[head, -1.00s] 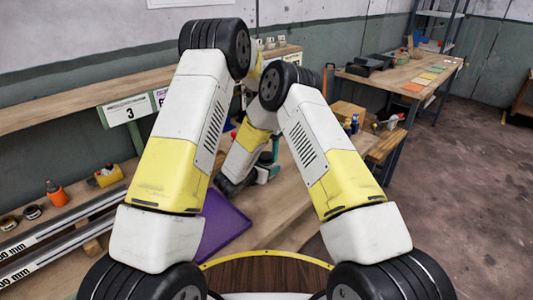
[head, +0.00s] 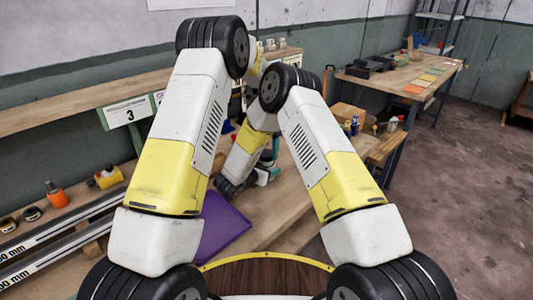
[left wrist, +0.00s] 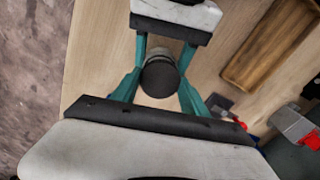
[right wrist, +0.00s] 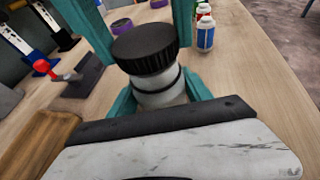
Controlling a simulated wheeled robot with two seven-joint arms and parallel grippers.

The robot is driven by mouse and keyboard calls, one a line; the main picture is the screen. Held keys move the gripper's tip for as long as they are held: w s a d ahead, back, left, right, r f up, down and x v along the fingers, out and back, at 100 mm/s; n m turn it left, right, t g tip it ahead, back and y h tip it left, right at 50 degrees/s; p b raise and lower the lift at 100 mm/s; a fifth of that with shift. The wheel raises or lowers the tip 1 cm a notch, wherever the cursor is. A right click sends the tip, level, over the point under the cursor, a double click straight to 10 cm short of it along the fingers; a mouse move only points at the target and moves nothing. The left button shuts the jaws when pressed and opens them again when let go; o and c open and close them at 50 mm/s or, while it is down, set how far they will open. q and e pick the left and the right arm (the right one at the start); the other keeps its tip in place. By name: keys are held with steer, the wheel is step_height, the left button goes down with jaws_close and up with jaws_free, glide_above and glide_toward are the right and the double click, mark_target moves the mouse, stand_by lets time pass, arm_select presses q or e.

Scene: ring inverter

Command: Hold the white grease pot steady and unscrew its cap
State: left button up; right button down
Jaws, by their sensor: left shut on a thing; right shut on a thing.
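The white grease pot (right wrist: 160,92) stands upright in the right wrist view, with a dark band around its body. Its black ribbed cap (right wrist: 145,48) sits on top; the cap also shows from above in the left wrist view (left wrist: 160,78). My right gripper (right wrist: 160,100) is shut on the pot's white body, with teal fingers on both sides. My left gripper (left wrist: 160,82) comes from the opposite side and is shut on the cap. Whether any gap lies between cap and pot cannot be told. In the head view my arms hide the pot.
A brown wooden tray (left wrist: 265,45) lies on the bench close to the pot. A red-knobbed tool (right wrist: 42,67), a purple ring-like item (right wrist: 121,26) and white-and-blue bottles (right wrist: 205,32) stand around. A purple mat (head: 220,225) lies nearer me.

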mark_target(266, 153)
arm_select(q)
steer(key=shift+r, duration=0.35)
steer(key=shift+r, duration=1.95)
arm_select(e)
steer(key=shift+c, duration=1.9)
jaws_free()
